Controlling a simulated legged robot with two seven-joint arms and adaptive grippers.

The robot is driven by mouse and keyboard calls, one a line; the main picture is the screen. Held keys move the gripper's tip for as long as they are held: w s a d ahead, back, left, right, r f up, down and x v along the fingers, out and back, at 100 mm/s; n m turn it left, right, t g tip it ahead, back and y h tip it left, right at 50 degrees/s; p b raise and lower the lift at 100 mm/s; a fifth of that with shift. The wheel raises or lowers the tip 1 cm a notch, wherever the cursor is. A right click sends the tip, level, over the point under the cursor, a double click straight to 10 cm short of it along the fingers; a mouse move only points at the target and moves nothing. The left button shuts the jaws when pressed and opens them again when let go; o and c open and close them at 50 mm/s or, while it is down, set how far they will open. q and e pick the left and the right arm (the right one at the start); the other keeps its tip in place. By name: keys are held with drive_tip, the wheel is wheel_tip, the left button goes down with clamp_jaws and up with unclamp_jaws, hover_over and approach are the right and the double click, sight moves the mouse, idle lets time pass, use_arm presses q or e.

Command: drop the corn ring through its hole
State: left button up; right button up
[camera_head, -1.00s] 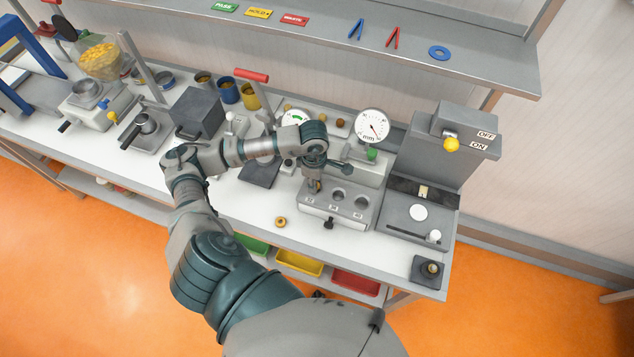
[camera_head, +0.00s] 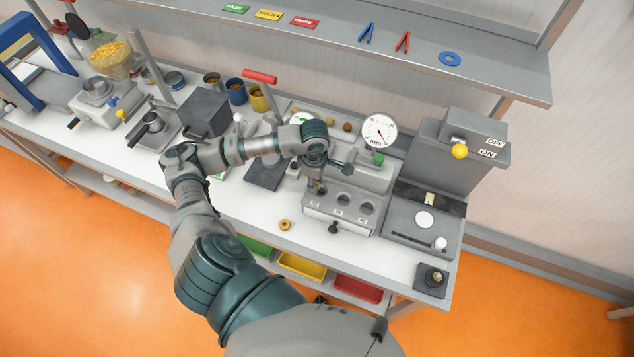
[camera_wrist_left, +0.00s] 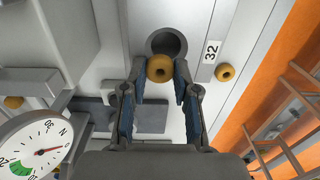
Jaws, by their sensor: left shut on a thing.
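My left gripper (camera_head: 318,187) is over the left end of the grey block (camera_head: 327,218) with a row of round holes. In the left wrist view, the gripper (camera_wrist_left: 160,72) is shut on a tan corn ring (camera_wrist_left: 159,68), held between its two blue-padded fingers. A round hole (camera_wrist_left: 166,42) next to a "32" label shows just beyond the ring, and the ring overlaps the hole's near edge in that view. I cannot tell how high the ring is above the block. My right gripper is not in view.
Another corn ring (camera_head: 285,225) lies on the white bench in front of the block. A dial gauge (camera_head: 379,132) stands behind the block, and a grey switch machine (camera_head: 440,165) stands to its right. A dark square base (camera_head: 431,280) sits at the bench's front right.

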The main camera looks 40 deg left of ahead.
use_arm(q)
drive_tip(key=shift+d, duration=0.1)
drive_tip(key=shift+d+r, duration=0.1)
drive_tip(key=shift+d, duration=0.45)
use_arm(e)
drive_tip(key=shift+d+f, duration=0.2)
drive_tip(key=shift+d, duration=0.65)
use_arm(q)
drive_tip(key=shift+a, duration=0.1)
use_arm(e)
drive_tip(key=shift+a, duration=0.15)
use_arm(q)
drive_tip(key=o, duration=0.6)
drive_tip(key=shift+d, duration=0.25)
drive_tip(key=shift+c, duration=0.2)
drive_tip(key=shift+o, duration=1)
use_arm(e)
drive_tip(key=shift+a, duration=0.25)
